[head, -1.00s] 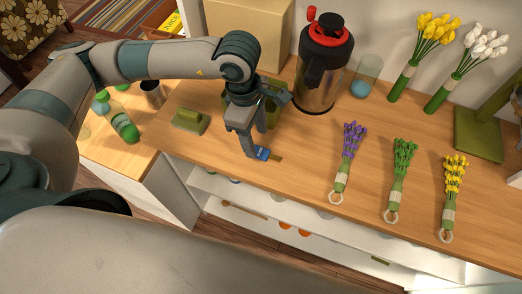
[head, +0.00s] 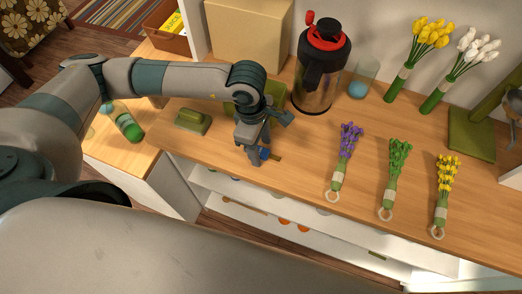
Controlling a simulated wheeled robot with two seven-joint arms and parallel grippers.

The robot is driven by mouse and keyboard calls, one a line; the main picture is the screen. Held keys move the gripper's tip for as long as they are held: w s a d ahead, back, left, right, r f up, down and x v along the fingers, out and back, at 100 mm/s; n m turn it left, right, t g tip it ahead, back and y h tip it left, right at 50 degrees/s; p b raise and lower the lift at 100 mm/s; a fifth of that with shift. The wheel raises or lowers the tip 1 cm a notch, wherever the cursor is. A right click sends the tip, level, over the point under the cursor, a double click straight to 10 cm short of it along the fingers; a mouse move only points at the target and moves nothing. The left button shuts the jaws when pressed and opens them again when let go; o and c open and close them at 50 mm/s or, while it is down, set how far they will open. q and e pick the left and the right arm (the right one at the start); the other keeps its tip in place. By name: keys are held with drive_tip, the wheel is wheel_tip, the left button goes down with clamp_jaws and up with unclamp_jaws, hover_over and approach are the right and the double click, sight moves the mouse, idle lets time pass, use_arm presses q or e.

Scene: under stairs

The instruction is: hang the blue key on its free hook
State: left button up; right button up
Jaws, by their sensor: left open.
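A small blue key (head: 265,154) with a brownish shaft lies on the wooden counter (head: 300,165) near its front edge. My left gripper (head: 259,158) points down at the key, with its fingers open and close around or beside the blue part. The fingers partly hide the key, and I cannot tell whether they touch it. No hook for the key can be made out in the head view. My right gripper is not in view.
Purple (head: 344,160), green (head: 394,175) and yellow (head: 442,195) flower bundles with rings lie to the right. A black and red flask (head: 320,65), a cardboard box (head: 248,35) and a green block (head: 192,121) stand behind or left. Shelves lie below the counter edge.

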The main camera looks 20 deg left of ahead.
sight(260, 151)
use_arm(q)
drive_tip(key=c, duration=1.1)
drive_tip(key=shift+r, duration=0.45)
drive_tip(key=shift+r+b, duration=1.95)
drive_tip(key=shift+r, duration=2.65)
clamp_jaws()
